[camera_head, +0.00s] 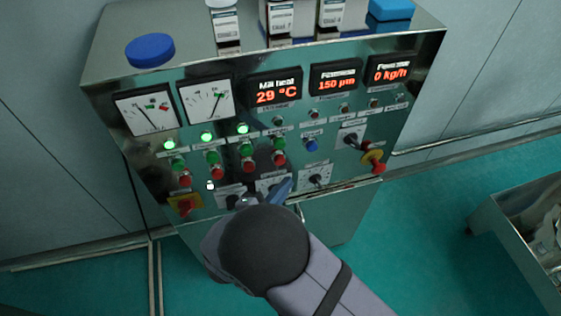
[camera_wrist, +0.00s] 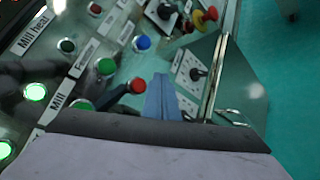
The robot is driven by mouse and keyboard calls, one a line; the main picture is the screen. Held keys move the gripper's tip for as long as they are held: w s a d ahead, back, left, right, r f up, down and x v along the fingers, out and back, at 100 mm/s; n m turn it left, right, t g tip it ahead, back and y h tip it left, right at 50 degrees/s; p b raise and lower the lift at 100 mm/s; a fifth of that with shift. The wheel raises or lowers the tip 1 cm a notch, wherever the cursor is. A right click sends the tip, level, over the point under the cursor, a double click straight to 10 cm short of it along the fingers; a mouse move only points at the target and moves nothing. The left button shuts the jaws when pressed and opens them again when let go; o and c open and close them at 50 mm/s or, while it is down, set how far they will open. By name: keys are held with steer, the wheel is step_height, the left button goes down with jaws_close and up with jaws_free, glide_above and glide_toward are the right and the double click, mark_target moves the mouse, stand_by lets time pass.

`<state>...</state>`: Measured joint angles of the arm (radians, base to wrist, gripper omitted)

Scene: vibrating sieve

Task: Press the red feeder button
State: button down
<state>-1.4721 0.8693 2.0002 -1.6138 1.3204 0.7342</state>
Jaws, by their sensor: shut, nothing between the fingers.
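My gripper (camera_head: 287,183) is shut, its blue fingers in front of the lower part of the control panel (camera_head: 325,109). In the wrist view its fingertips (camera_wrist: 162,78) appear just right of a red button (camera_wrist: 137,86). This red button, the rightmost of a row in the head view (camera_head: 279,159), pairs with a green button (camera_wrist: 105,66). A label (camera_wrist: 84,55) beside that green button starts with F; the rest is hard to read. In the head view the fingertips are below the red button. I cannot tell their depth gap to the panel.
More red buttons (camera_head: 248,166) lie to the left, with green ones above. A blue button (camera_head: 311,145) and a red-yellow emergency stop (camera_head: 376,163) lie to the right. Rotary switches (camera_head: 316,180) sit below. A blue lid (camera_head: 150,48) and bottles stand on top.

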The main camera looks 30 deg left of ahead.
steer(key=shift+s+d, duration=0.6)
